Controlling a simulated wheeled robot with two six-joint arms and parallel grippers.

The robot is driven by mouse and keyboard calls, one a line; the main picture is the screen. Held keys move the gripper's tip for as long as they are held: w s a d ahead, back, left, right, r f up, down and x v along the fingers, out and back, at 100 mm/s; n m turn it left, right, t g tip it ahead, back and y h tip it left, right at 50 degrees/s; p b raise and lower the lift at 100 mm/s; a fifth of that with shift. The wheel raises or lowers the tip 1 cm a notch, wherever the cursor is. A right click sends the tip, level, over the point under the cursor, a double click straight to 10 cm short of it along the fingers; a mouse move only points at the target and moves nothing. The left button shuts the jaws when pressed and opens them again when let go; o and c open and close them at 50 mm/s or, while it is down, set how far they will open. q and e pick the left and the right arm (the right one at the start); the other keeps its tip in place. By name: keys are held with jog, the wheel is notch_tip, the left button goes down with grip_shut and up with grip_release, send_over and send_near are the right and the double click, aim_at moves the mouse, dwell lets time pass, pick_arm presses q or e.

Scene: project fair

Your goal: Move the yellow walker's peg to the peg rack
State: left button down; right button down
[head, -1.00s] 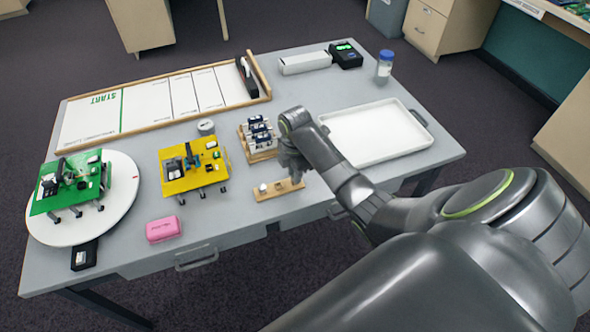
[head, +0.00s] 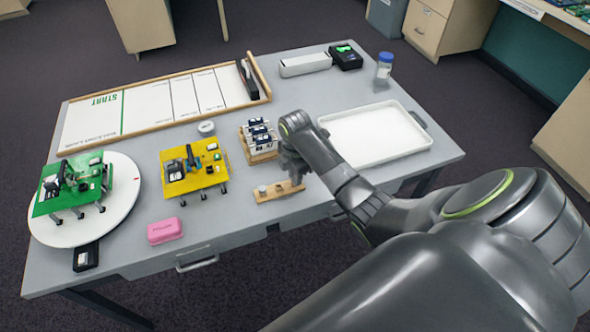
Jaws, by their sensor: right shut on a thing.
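The yellow walker (head: 207,179) stands on its legs on the grey table, with small dark and blue parts on top. The peg rack (head: 290,195) is a small wooden bar near the table's front edge, with a pale round piece on its left part. My right gripper (head: 293,172) is low over the right part of the rack, shut on the peg. The peg is mostly hidden by the fingers, and I cannot tell whether it touches the rack. My left gripper is out of view.
A wooden stand of small dark-and-white units (head: 262,155) is close behind the gripper. A white tray (head: 405,107) lies to the right. A green walker (head: 92,198) is on a round white plate (head: 122,210) at left; a pink box (head: 165,231) lies in front.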

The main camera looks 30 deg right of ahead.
dwell(0.3)
jog(key=c, duration=1.2)
grip_release()
jog(key=shift+r, duration=0.15)
jog(key=shift+r+p, duration=3.65)
jog(key=shift+p, duration=0.7)
jog(key=shift+f, duration=0.1)
